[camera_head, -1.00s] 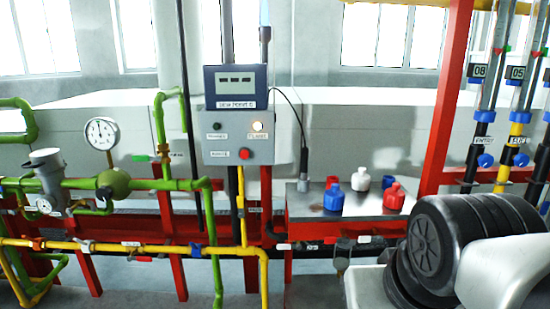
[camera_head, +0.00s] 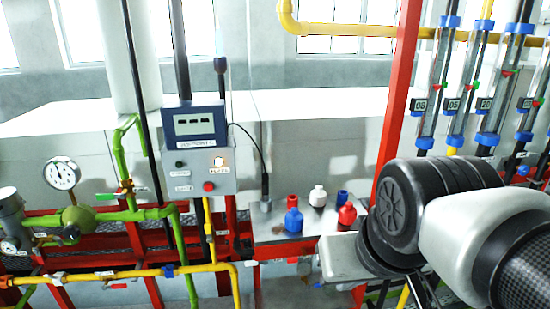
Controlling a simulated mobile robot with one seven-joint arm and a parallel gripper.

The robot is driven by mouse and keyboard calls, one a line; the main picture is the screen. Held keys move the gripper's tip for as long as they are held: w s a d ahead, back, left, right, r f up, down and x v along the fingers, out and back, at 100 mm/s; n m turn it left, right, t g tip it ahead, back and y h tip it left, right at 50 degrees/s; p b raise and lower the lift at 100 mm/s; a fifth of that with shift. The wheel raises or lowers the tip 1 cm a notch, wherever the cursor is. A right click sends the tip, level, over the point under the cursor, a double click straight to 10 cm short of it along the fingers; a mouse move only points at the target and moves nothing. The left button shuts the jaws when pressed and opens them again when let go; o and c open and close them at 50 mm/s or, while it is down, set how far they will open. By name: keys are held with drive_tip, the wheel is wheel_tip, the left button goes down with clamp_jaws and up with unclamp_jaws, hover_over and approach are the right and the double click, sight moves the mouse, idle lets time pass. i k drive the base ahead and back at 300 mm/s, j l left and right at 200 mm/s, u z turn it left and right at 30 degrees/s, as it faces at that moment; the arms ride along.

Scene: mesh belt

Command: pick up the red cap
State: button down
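Several small bottle-shaped pieces stand on a grey metal stand right of the centre. My arm, with dark round joints and a pale link, fills the right side. I cannot make out my gripper's fingers. No piece appears held.
A control box (camera_head: 200,150) with a display stands left of the stand (camera_head: 262,228). Green and yellow pipes run at the left. A red post (camera_head: 397,100) rises behind my arm. Glass tubes with blue fittings (camera_head: 486,138) stand at the right.

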sight(347, 214)
drive_tip(key=z, duration=0.45)
drive_tip(key=i, duration=1)
